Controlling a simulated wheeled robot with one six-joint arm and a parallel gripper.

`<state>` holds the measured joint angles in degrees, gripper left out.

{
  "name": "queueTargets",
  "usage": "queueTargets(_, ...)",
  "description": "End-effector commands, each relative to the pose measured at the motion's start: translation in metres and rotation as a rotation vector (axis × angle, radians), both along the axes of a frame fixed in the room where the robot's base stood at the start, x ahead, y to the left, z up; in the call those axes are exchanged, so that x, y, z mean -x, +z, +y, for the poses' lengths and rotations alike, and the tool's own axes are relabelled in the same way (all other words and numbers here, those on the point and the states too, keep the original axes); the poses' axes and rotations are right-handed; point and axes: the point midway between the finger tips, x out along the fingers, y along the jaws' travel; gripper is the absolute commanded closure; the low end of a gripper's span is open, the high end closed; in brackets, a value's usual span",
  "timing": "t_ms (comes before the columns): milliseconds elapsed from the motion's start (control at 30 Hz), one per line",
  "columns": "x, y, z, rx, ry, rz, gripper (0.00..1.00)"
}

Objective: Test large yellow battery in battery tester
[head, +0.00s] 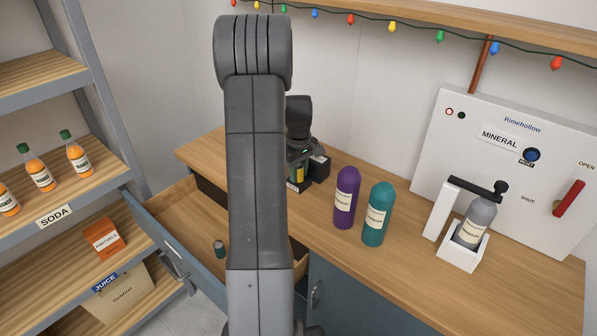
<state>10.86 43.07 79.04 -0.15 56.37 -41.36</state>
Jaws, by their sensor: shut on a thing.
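My gripper (300,157) is on the counter's far left part, partly hidden behind my arm. It is shut on a small upright thing with a yellow band, which looks like the large yellow battery (299,174). A small dark box (319,168), which looks like the battery tester, stands right beside it on the counter. I cannot tell whether the battery touches the box or sits in it. A small green mark shows near the gripper; I cannot tell what it belongs to.
An open drawer (180,232) holds a small dark teal cylinder (219,249). Purple (346,198) and teal (377,214) bottles stand mid-counter. A grey bottle (477,220) sits in a white holder (463,255) before a white panel (510,165). Shelves with orange bottles (77,157) stand left.

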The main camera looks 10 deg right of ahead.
Motion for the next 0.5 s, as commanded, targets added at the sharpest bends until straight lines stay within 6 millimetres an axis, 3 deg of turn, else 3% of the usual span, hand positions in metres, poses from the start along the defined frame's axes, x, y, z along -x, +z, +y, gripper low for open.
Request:
queueTargets(33, 0.0091, -0.0217, 0.0031, -0.013, -0.003, 0.035, 0.96)
queueTargets(167, 0.009, -0.0222, 0.0032, -0.013, -0.004, 0.035, 0.96)
queueTargets(200, 0.009, -0.0222, 0.0032, -0.013, -0.004, 0.035, 0.67)
queueTargets(300, 0.0091, -0.0225, 0.0034, -0.013, -0.004, 0.035, 0.47)
queueTargets(500, 0.0092, -0.0224, 0.0037, -0.014, -0.004, 0.035, 0.46)
